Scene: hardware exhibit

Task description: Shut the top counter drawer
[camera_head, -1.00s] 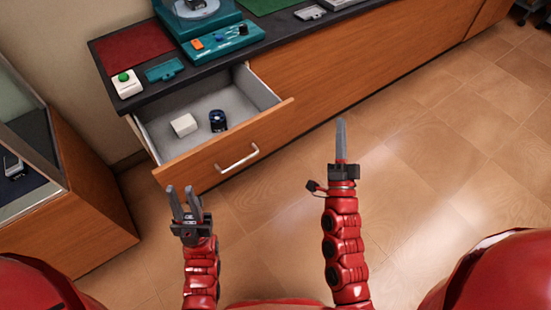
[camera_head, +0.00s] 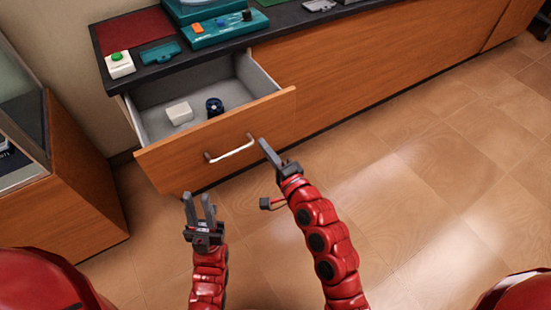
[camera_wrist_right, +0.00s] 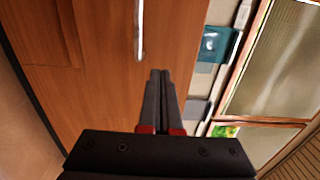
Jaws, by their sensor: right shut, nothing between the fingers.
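The top counter drawer (camera_head: 180,160) is pulled open from the wooden counter, with a pale handle (camera_head: 231,149) on its front. Inside lie a white block (camera_head: 180,113) and a dark blue round item (camera_head: 214,107). My right gripper (camera_head: 264,143) is shut and empty, its tips near the right end of the handle in the head view; contact cannot be told. The right wrist view shows the shut fingers (camera_wrist_right: 160,75) pointing toward the wooden drawer front, beside the handle (camera_wrist_right: 139,30). My left gripper (camera_head: 199,196) is open and empty, below the drawer front.
The dark countertop (camera_head: 160,70) carries a button box (camera_head: 119,64), a teal tray (camera_head: 160,52) and a teal control panel (camera_head: 218,29). A glass display case (camera_head: 20,170) stands at the left. The tiled floor (camera_head: 420,190) at the right is clear.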

